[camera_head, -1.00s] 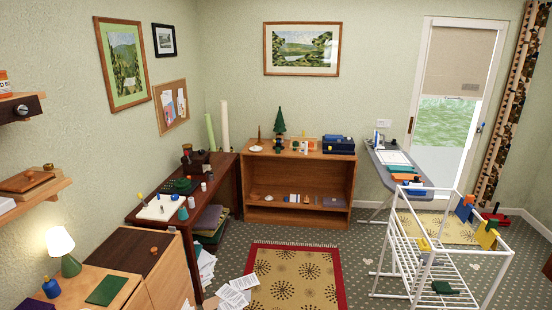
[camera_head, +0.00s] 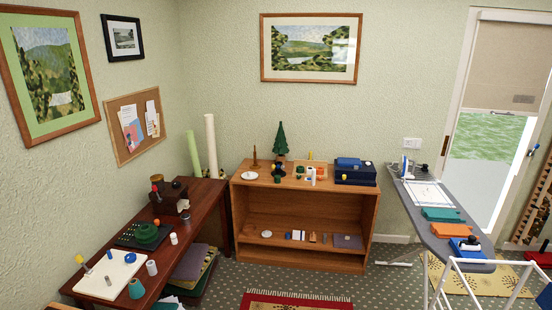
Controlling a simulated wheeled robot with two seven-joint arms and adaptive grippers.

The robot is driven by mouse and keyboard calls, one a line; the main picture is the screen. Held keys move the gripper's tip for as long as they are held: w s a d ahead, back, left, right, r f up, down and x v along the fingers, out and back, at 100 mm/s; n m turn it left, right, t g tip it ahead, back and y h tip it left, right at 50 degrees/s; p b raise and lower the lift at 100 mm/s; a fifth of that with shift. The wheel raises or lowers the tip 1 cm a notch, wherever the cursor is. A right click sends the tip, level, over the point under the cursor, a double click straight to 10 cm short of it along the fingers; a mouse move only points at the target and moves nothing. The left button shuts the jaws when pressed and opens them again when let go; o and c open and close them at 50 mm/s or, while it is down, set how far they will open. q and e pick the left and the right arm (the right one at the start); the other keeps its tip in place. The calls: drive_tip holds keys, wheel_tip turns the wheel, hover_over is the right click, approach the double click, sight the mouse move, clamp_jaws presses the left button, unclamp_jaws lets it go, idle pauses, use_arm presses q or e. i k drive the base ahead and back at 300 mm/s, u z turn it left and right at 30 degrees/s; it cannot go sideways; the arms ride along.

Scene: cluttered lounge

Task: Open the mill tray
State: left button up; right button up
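A dark brown mill (camera_head: 170,198) with a boxy body and a small round knob on top stands at the back of the dark wooden desk (camera_head: 205,205), left of centre in the head view. A pale spot shows on its right-hand side. Its tray is too small to make out, so I cannot tell whether it is open or shut. Neither of my grippers is in view.
On the desk in front of the mill are a dark board with green round pieces (camera_head: 146,234), a white board (camera_head: 110,273) and several small pots. A wooden shelf unit (camera_head: 300,255) stands to the right. An ironing board (camera_head: 425,235) stands at far right.

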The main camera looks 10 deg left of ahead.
sight(182, 205)
drive_tip(key=i, duration=3.25)
drive_tip(key=u, duration=1.85)
